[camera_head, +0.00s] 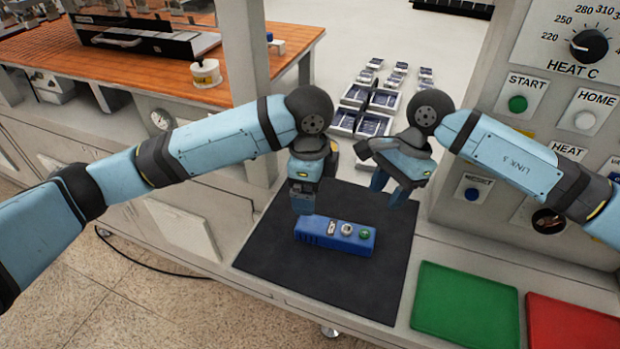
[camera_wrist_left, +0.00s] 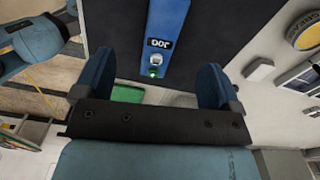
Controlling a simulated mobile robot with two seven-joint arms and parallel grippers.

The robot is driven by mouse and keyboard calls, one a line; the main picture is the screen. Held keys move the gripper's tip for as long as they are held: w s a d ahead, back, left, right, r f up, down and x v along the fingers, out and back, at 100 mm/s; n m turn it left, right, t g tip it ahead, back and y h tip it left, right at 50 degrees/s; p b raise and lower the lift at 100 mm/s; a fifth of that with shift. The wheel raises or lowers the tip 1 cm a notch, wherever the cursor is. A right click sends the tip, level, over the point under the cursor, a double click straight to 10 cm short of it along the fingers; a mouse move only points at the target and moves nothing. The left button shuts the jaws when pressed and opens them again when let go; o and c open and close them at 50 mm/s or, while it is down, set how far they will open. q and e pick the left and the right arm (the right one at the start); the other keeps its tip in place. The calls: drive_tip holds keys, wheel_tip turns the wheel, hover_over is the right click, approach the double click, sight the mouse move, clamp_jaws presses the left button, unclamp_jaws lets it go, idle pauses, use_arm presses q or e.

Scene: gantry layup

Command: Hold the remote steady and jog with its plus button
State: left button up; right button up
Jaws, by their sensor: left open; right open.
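The remote (camera_head: 335,235) is a blue box lying flat on the black mat (camera_head: 376,288). Its top has a small label, a silver button and a green button. My left gripper (camera_head: 303,207) is above and just behind the remote's left part, apart from it as far as I can tell. In the left wrist view the remote (camera_wrist_left: 168,24) lies beyond the two spread fingers of my left gripper (camera_wrist_left: 156,88), with nothing between them. My right gripper (camera_head: 388,195) is open and empty, above the mat, behind and to the right of the remote.
A green tray (camera_head: 466,306) and a red tray (camera_head: 572,328) lie right of the mat. A control panel (camera_head: 540,90) with a dial and buttons rises at the right. White bins (camera_head: 360,122) with dark parts stand behind the arms. A wooden bench (camera_head: 150,62) is at the back left.

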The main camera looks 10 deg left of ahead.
sight(310, 222)
use_arm(q)
drive_tip(key=f, duration=1.3)
drive_tip(key=shift+w+a, duration=0.15)
drive_tip(key=shift+w, duration=0.25)
drive_tip(key=c, duration=1.2)
use_arm(e)
drive_tip(key=shift+c, duration=0.4)
clamp_jaws()
